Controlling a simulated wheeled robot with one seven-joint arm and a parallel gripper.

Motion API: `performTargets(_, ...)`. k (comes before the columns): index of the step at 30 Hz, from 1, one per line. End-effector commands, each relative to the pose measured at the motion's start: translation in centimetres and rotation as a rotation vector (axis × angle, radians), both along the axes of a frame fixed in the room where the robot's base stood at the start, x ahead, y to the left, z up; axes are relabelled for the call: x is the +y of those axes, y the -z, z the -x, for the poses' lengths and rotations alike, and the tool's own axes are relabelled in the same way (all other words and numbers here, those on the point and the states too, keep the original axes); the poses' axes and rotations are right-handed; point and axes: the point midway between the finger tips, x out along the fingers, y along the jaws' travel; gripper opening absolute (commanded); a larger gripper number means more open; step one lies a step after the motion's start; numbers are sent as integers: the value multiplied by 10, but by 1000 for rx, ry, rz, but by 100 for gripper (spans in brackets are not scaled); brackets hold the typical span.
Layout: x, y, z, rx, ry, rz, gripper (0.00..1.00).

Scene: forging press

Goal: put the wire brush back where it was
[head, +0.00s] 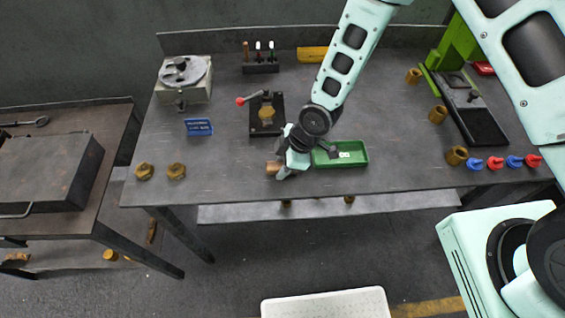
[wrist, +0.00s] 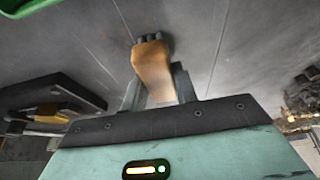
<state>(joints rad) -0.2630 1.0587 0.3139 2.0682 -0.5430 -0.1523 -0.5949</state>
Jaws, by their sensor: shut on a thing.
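The wire brush (wrist: 152,68) has a tan wooden body with short dark tufts at its far end in the wrist view. My gripper (wrist: 154,90) is shut on it, with one grey finger on each side. In the head view, my gripper (head: 284,169) is low over the front middle of the workbench (head: 225,165), and the brown brush (head: 272,167) shows just left of the fingers. The brush is close to the bench top; I cannot tell whether it touches. My gripper hides part of it.
A green tray (head: 355,160) lies right of my gripper. A black fixture with a red-knobbed lever (head: 266,125) is behind.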

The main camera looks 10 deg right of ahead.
Motion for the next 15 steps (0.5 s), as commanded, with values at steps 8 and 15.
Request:
performTargets(8, 0, 4, 0, -1, 0, 0, 8)
performTargets(15, 0, 3, 0, 0, 0, 0, 51)
